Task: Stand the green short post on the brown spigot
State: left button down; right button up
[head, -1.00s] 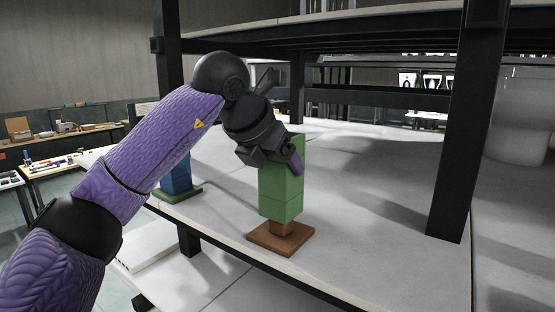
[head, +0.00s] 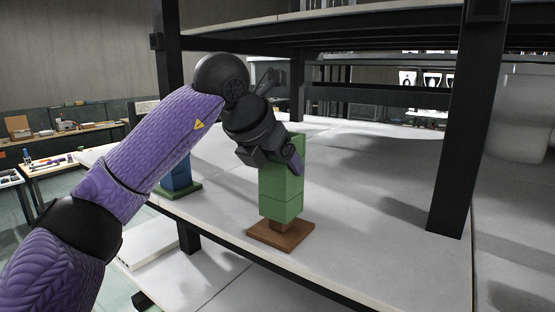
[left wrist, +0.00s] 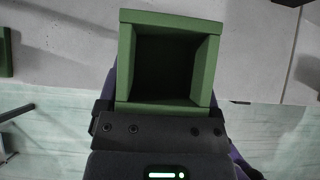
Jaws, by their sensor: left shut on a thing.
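The green short post (head: 281,190) is a hollow square tube, upright in the head view. My left gripper (head: 291,155) is shut on its upper part. The brown spigot (head: 281,236) is a square base plate with a peg, standing on the pale deck directly under the post. A short stretch of peg shows between the post's lower end and the plate. The post appears to be over the peg, its lower end above the plate. In the left wrist view the post's open top (left wrist: 167,60) shows, dark inside, so the peg is hidden there. My right gripper is not in view.
A blue post (head: 176,178) on a green base (head: 181,192) stands to the left, partly behind my left arm. A black upright (head: 462,130) rises at the right, and an upper shelf (head: 330,30) hangs above. The deck's front edge is close to the spigot.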

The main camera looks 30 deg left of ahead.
pick_arm(q)
jog(key=shift+f+b, duration=1.1)
jog(key=shift+f, duration=0.2)
dwell(0.4)
grip_release()
jog(key=shift+s, duration=0.1)
jog(key=shift+p+v, duration=1.15)
jog(key=shift+v, duration=2.8)
